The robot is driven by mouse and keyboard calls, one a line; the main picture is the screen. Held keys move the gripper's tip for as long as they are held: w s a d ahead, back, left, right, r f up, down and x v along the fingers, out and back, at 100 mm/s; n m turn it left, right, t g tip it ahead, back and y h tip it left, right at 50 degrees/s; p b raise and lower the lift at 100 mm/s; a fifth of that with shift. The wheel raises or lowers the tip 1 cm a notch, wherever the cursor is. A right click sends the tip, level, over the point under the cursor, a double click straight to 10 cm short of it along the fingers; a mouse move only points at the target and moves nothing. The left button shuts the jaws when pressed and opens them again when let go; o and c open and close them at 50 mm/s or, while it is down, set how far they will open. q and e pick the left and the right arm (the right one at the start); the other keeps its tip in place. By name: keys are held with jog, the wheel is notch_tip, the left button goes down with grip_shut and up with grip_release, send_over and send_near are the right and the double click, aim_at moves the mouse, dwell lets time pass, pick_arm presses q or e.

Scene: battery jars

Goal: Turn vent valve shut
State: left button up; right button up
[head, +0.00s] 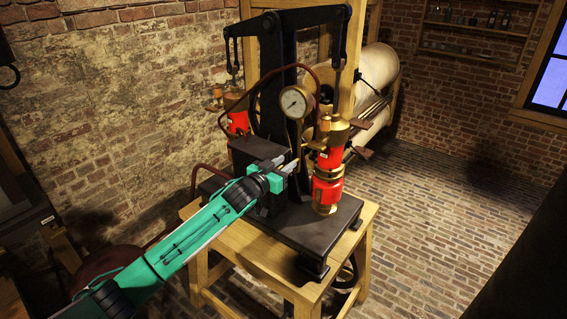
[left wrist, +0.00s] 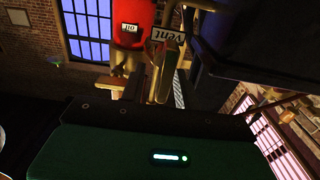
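The vent valve sits low on the black pump, but its body is mostly hidden behind my gripper in the head view. In the left wrist view a small "vent" tag (left wrist: 168,36) shows upside down, beside the narrow pale metal parts in front of my gripper. My left gripper (head: 287,166) is at the front of the pump, just left of the right red cylinder. Its fingertips are at or very near the vent parts; I cannot tell whether they touch or are closed on them. My right gripper is not in view.
The pump stands on a black base (head: 338,226) on a wooden table (head: 276,257). A round gauge (head: 296,102) is above my gripper. A red cylinder (head: 327,184) with brass fittings stands close on the right; another red cylinder (head: 237,122) is behind left. Brick floor at right is clear.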

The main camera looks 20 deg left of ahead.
pick_arm(q)
grip_shut()
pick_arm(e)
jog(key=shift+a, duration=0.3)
pick_arm(q)
jog(key=shift+s+d+f+m+b, duration=0.15)
jog(key=shift+d+f+m+b, duration=0.2)
jog(key=shift+m, duration=2.6)
jog(key=shift+s+d+f+m+b, duration=0.1)
jog(key=shift+d+f+m+b, duration=0.25)
jog(key=shift+m, duration=2.65)
jog(key=shift+s+d+f+m+b, duration=0.2)
jog(key=shift+d+f+m, duration=0.3)
jog(key=shift+m, duration=2.45)
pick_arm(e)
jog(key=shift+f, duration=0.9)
pick_arm(q)
jog(key=shift+f, duration=0.1)
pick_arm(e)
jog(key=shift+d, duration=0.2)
pick_arm(q)
grip_release()
